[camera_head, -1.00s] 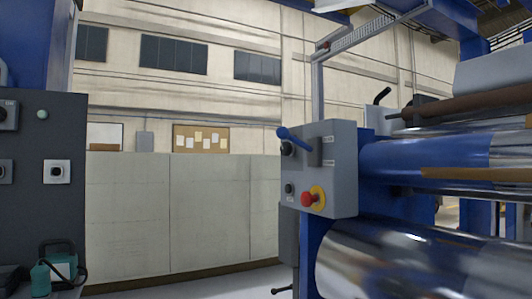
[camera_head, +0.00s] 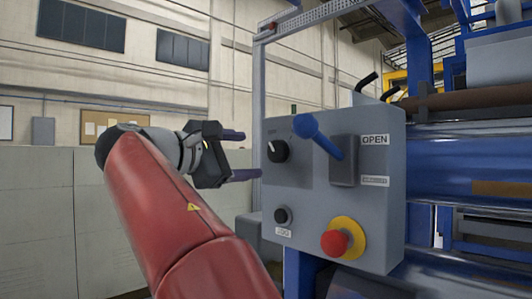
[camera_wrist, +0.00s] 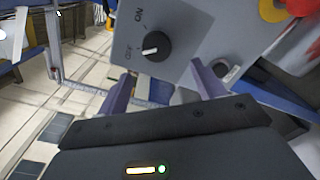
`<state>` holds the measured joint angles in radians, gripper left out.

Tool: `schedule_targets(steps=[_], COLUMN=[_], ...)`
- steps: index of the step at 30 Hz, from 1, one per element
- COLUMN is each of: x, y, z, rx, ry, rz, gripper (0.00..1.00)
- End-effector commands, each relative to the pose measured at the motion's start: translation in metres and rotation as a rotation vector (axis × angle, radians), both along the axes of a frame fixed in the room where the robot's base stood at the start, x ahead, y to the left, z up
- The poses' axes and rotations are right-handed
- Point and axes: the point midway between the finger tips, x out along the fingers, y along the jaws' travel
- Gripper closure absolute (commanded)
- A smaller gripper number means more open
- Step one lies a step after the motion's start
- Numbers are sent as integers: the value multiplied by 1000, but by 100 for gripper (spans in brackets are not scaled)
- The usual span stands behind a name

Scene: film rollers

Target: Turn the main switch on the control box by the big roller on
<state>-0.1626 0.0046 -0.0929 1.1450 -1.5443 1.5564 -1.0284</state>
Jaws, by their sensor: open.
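The grey control box (camera_head: 318,205) stands by the big shiny roller (camera_head: 465,165), right of centre in the head view. Its main switch, a black round knob (camera_head: 278,151), sits at the upper left of the face. In the wrist view the knob (camera_wrist: 157,46) shows a white mark pointing towards the OFF label (camera_wrist: 129,50); the ON label (camera_wrist: 138,13) is above. My gripper (camera_head: 240,155) is open and empty, its two purple fingers pointing at the knob. In the wrist view the fingertips (camera_wrist: 163,74) lie just below the knob, apart from it.
The box also bears a blue lever (camera_head: 318,135) by an OPEN label, a small black JOG button (camera_head: 283,215) and a red emergency stop (camera_head: 335,243) on a yellow ring. A low grey partition (camera_head: 35,215) stands behind on the left.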

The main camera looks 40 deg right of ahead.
Motion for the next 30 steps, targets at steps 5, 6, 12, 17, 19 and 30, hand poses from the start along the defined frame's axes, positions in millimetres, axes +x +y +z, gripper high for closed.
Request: schedule_targets(steps=[5, 6, 12, 17, 19, 30], x=[-1, -1, 1, 4, 4, 4], y=[-16, -22, -55, -72, -75, -77], z=[8, 8, 8, 7, 7, 7], rx=[-21, -20, -19, -19, -19, -18], ry=[5, 6, 4, 4, 4, 3], rz=[-22, -23, -22, -18, -18, -15], gripper=[32, 32, 32, 32, 32, 44])
